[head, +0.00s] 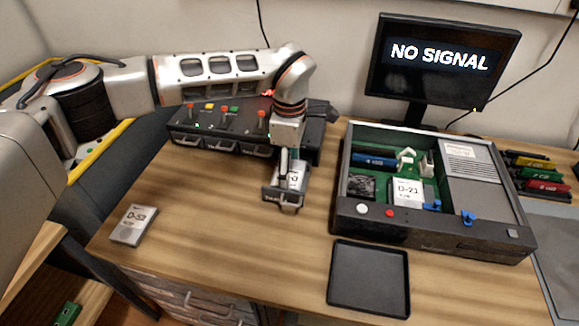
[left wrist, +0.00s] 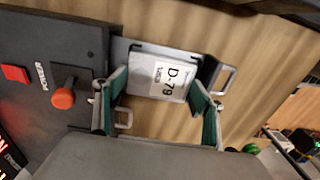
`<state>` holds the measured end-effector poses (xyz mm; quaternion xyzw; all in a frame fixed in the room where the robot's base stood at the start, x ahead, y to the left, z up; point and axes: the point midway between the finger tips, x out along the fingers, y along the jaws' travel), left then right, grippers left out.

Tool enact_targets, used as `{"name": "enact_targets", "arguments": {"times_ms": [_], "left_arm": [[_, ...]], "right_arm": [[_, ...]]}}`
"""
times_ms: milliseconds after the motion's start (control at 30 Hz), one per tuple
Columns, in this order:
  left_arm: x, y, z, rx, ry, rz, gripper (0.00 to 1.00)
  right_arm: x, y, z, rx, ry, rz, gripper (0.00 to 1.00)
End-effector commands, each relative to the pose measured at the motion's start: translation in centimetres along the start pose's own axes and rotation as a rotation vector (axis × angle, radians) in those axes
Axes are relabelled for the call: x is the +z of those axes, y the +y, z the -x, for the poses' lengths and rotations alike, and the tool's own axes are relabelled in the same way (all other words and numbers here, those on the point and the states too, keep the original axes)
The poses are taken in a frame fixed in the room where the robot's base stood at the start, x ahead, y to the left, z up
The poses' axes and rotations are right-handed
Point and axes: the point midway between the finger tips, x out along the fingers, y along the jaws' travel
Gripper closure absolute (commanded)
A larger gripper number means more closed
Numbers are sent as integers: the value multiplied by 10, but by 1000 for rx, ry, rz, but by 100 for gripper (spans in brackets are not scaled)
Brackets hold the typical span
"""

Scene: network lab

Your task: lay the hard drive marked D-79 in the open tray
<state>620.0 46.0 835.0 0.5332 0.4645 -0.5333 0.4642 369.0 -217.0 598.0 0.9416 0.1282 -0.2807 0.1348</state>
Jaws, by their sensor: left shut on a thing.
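The hard drive marked D-79 (left wrist: 160,75) is light grey with a white label. It lies between the green-padded fingers of my left gripper (left wrist: 160,84), which is shut on it. In the head view the gripper (head: 289,163) points down at the open tray (head: 288,205), a dark pulled-out drawer with a metal handle in front of the black drive unit (head: 240,145). The tray also shows in the left wrist view (left wrist: 208,72), around and under the drive. I cannot tell whether the drive touches the tray floor. My right gripper is out of view.
Another drive, D-52 (head: 133,225), lies at the table's left. A flat black tray (head: 368,278) lies empty at the front. An open computer case (head: 430,238) holding drive D-21 (head: 407,192) stands right, before a monitor (head: 440,65). The front middle of the table is clear.

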Motion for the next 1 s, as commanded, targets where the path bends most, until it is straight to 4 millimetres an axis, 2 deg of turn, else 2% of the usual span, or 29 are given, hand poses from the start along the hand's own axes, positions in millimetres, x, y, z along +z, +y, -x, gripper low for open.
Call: {"name": "enact_targets", "arguments": {"times_ms": [967,1000], "left_arm": [[0,0,-6,1,-1,0,62],[0,0,-6,1,-1,0,23]], "right_arm": [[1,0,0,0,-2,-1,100],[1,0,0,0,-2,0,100]]}}
